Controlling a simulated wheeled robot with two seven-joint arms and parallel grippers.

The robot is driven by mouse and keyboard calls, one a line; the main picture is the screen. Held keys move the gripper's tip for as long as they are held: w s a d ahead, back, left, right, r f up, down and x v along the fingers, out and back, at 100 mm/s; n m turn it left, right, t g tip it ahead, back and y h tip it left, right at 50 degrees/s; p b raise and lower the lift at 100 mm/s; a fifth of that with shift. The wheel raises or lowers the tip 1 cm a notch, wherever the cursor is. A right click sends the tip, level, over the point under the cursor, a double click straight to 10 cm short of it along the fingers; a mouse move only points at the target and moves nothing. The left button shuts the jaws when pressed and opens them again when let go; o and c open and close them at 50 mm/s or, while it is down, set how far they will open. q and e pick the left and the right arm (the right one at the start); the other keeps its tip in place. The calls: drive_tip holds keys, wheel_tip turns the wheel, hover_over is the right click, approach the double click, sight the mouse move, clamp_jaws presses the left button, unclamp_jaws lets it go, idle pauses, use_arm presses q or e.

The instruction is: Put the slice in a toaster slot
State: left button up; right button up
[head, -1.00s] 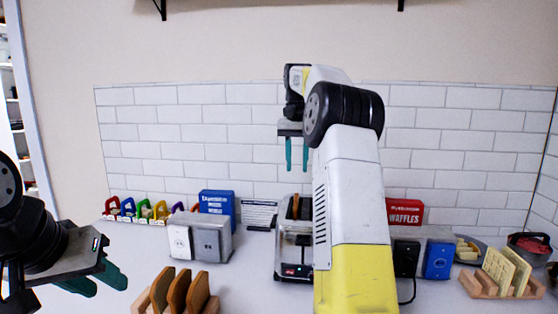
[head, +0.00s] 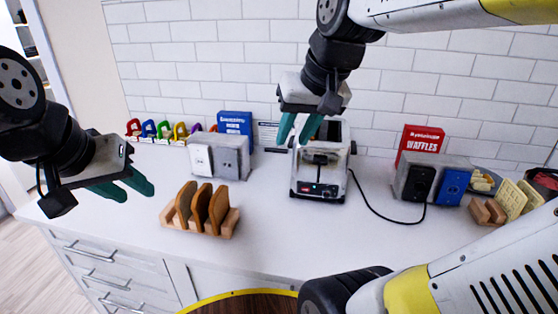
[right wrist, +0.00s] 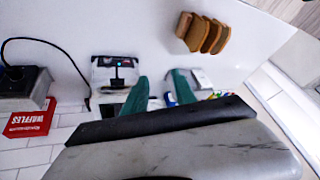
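Several brown bread slices (head: 217,207) stand upright in a wooden rack (head: 230,224) to the toaster's left. My left gripper (head: 123,187) is open and empty left of the rack.
A grey socket block (head: 230,156) and blue box (head: 236,123) stand left of the toaster. A red waffles box (head: 419,143) and another socket block (head: 413,181) stand right, with a black cord running between. The counter (head: 285,235) in front is clear.

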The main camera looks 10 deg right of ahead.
drive_tip(key=s+a+f+t, duration=0.1)
drive_tip(key=s+f, duration=0.3)
drive_tip(key=shift+s+a+f+n, duration=0.3)
drive_tip(key=shift+s+a, duration=0.1)
